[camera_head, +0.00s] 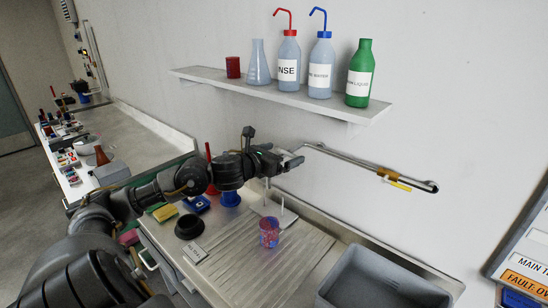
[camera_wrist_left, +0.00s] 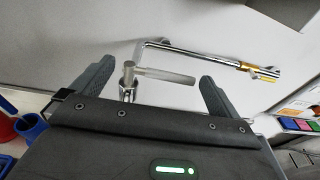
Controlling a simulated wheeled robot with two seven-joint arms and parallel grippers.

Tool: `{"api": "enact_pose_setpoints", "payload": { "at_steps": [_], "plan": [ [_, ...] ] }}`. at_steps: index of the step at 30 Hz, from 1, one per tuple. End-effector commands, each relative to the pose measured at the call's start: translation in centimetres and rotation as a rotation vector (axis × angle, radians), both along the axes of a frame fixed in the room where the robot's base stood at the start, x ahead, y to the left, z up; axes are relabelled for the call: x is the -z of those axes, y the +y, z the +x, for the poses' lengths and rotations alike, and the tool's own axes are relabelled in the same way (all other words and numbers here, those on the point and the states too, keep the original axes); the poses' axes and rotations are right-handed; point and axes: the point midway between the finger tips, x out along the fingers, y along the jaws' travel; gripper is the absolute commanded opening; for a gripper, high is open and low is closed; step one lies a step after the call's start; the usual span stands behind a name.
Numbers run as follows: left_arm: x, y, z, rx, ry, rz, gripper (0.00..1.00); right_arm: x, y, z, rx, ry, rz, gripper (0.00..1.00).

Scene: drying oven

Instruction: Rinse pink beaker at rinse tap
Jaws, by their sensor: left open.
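The pink beaker (camera_head: 269,232), see-through with bluish patches, stands upright on the ribbed draining board (camera_head: 225,262). The rinse tap's metal pipe (camera_head: 345,160) runs along the wall, with a brass section and yellow lever (camera_head: 397,184) at its right. My left gripper (camera_head: 296,156) is open and empty, above and apart from the beaker, close to the pipe's left end. In the left wrist view, a metal fitting with a pale bar (camera_wrist_left: 165,75) shows between the open fingers of my left gripper (camera_wrist_left: 153,74); whether they touch it is unclear. My right gripper is not seen.
A grey basin (camera_head: 375,280) lies right of the draining board. A wall shelf (camera_head: 285,97) above holds bottles, a flask and a red cup. A black round item (camera_head: 188,228), a blue item (camera_head: 231,198) and a sponge (camera_head: 165,212) crowd the board's left.

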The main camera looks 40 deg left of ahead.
Motion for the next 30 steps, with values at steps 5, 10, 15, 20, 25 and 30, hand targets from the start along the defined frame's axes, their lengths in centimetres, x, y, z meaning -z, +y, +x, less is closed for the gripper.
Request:
{"api": "enact_pose_setpoints", "payload": {
  "at_steps": [5, 10, 15, 20, 25, 30],
  "plan": [
    [0.2, 0.1, -1.7, 0.000, 0.003, 0.006, 1.00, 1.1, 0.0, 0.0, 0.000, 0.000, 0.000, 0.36],
    [0.0, 0.2, -3.5, -0.004, 0.006, 0.003, 1.00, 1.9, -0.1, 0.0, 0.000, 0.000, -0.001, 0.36],
    [-0.3, 0.1, -4.8, 0.000, 0.005, 0.004, 1.00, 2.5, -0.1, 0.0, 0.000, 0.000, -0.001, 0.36],
    [-0.8, -0.2, -6.1, 0.005, 0.002, -0.006, 1.00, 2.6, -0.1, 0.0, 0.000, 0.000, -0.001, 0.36],
    [-1.0, 0.0, -7.7, 0.002, 0.001, -0.003, 1.00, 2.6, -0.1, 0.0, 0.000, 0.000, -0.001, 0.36],
    [-1.5, -0.1, -9.4, 0.002, -0.001, -0.004, 1.00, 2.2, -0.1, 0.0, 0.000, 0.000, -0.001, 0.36]
  ]
}}
